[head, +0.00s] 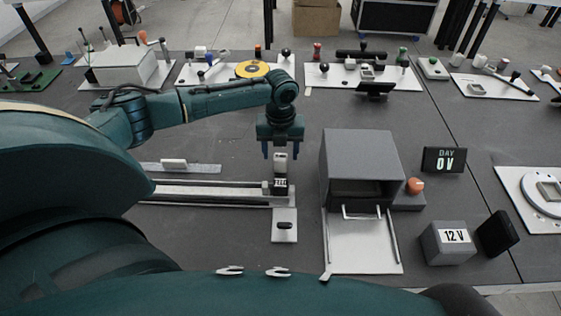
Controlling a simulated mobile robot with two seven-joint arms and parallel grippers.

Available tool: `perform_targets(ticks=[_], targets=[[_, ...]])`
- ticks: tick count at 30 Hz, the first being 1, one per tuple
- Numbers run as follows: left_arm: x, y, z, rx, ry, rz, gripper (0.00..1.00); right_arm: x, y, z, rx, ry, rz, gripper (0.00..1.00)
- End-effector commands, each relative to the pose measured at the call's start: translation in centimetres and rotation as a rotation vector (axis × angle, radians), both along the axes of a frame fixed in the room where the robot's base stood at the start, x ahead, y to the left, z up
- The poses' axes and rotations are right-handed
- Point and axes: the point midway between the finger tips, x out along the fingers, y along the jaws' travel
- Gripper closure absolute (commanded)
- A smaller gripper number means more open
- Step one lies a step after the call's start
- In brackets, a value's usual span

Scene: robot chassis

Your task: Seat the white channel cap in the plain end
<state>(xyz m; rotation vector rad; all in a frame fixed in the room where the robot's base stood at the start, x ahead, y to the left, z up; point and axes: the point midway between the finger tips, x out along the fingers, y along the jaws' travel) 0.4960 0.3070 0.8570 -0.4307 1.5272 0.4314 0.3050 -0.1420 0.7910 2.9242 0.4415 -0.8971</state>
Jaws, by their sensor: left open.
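My left gripper (281,152) points straight down with its two blue fingers apart. A small white block (280,161) shows between and just below the fingertips; I cannot tell whether they touch it. It stands by a black block with white lettering (281,184) at the right end of a long pale channel (225,192). The channel's left end is hidden behind my left arm. Another white piece (173,163) lies on a grey strip (207,168) behind the channel. I cannot tell which white piece is the cap. My right gripper is not seen.
A grey box (358,150) with an open front and a pale tray (362,245) stands right of the channel. A pale plate with a dark slot (284,226) lies in front of the channel's end. An orange knob (415,186) and a 12 V box (447,243) are further right.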

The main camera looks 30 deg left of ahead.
Motion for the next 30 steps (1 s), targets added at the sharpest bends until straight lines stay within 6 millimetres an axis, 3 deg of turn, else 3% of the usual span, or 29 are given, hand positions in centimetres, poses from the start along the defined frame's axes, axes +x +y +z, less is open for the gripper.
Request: perform_targets(ticks=[5,26,30], targets=[[0.0,-0.01,-0.02,0.0,0.0,0.0,0.42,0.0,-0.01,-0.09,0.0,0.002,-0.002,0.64],[0.0,0.0,0.03,0.0,0.0,0.0,0.99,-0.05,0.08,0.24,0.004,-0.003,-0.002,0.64],[0.01,0.01,0.04,0.0,0.0,0.0,1.0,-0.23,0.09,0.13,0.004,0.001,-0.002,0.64]])
